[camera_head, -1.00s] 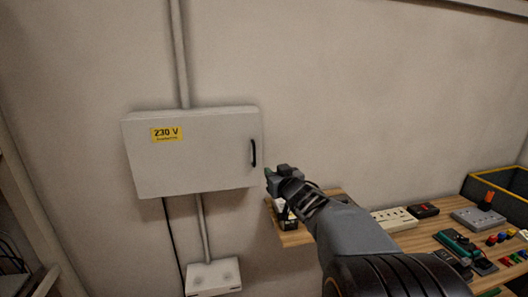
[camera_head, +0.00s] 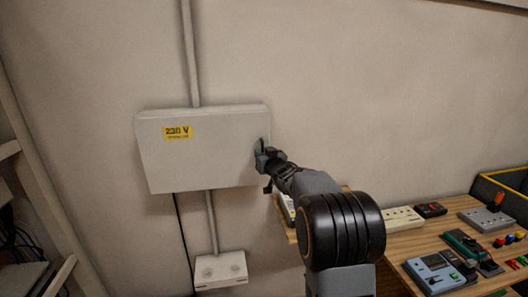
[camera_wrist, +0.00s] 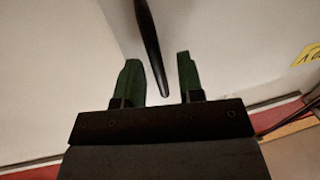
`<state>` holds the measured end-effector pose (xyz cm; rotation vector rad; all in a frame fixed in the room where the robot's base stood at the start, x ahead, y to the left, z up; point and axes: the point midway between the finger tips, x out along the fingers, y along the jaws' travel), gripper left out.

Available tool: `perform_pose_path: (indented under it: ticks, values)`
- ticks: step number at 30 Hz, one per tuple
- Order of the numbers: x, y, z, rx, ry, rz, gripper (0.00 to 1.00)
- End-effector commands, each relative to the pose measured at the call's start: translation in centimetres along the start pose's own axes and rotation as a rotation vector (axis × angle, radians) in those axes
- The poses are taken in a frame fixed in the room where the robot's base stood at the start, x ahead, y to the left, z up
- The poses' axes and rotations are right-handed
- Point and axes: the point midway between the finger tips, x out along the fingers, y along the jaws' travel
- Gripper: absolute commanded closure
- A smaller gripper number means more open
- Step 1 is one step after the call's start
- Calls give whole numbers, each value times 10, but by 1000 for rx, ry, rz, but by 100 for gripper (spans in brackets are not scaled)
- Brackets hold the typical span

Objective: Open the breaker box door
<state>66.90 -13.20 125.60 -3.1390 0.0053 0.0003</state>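The breaker box (camera_head: 200,160) is a grey-white wall cabinet with a yellow 230 V label (camera_head: 178,133) on its door. The door looks closed. Its black bar handle is at the right side of the door, mostly hidden by my gripper (camera_head: 262,155) in the head view. In the wrist view the handle (camera_wrist: 150,45) comes down between the two green fingertips of my gripper (camera_wrist: 158,78). The fingers are apart, with a gap on each side of the handle. The label also shows at the right edge of the wrist view (camera_wrist: 308,54).
A wooden bench (camera_head: 400,255) to the right holds a power strip (camera_head: 402,219), a blue meter (camera_head: 435,272) and other devices. A small white box (camera_head: 220,270) is on the wall below the cabinet. A shelf frame (camera_head: 45,200) stands at the left. The wall above the bench is clear.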

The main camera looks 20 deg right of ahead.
Motion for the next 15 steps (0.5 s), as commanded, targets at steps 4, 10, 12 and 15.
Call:
perform_pose_path:
  ticks: [4,10,12,15]
  values:
    - [7,0,0,1,0,1,65]
    - [8,0,0,1,0,1,65]
    - [8,0,0,1,0,1,65]
    - [8,0,0,0,0,1,71]
